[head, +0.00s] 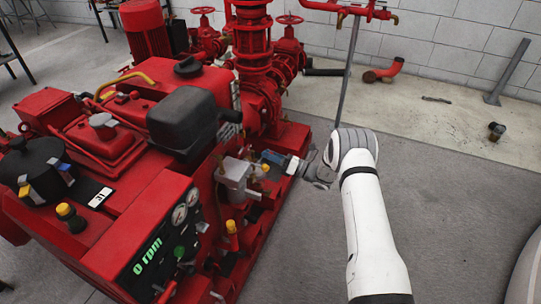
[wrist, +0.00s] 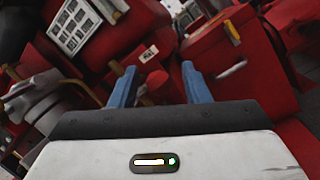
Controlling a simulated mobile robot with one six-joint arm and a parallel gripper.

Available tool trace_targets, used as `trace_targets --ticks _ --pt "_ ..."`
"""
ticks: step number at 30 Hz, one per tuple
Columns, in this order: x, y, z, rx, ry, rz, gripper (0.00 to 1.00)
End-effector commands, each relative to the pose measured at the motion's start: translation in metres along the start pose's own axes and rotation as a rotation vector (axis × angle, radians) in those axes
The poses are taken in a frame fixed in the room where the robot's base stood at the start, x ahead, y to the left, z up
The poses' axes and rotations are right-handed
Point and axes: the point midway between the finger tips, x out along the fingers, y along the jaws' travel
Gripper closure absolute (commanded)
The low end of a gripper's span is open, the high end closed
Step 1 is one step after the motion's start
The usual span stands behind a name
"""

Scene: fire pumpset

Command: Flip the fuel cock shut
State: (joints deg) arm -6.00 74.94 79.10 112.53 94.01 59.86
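My gripper (head: 268,157) reaches in from the right to the side of the red engine, beside a grey metal block (head: 236,172). In the wrist view, its two blue fingers (wrist: 158,75) stand well apart. Between and beyond them is a small pale and brass fitting (wrist: 148,54) against dark red metal. It may be part of the fuel cock, but I cannot tell. No finger is clearly touching it. A small yellow knob (head: 266,168) shows just below the fingers in the head view. The fuel cock's lever and its position cannot be made out for certain.
The control panel (head: 160,250) reads 0 rpm, with gauges. A black box (head: 184,118) juts out above the gripper's left. Red pump pipes (head: 262,90) and a thin grey pole (head: 347,75) stand behind. The grey floor (head: 440,200) to the right is clear.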

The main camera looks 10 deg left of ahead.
Motion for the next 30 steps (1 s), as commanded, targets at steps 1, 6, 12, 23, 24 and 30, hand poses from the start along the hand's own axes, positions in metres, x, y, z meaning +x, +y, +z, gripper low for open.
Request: trace_targets --ticks 1,6,12,23,24,30 --pt "0.0 0.0 0.0 0.0 0.0 0.001 0.57" --pt "0.0 0.0 0.0 -0.001 0.0 0.001 0.57" --pt "-0.02 0.0 0.001 0.0 0.0 -0.002 0.57" --pt "-0.073 0.0 0.0 0.0 0.0 -0.001 0.57" --pt "-0.075 0.0 0.0 0.0 0.0 0.0 0.57" --pt "-0.078 0.0 0.0 0.0 0.0 0.001 0.57"
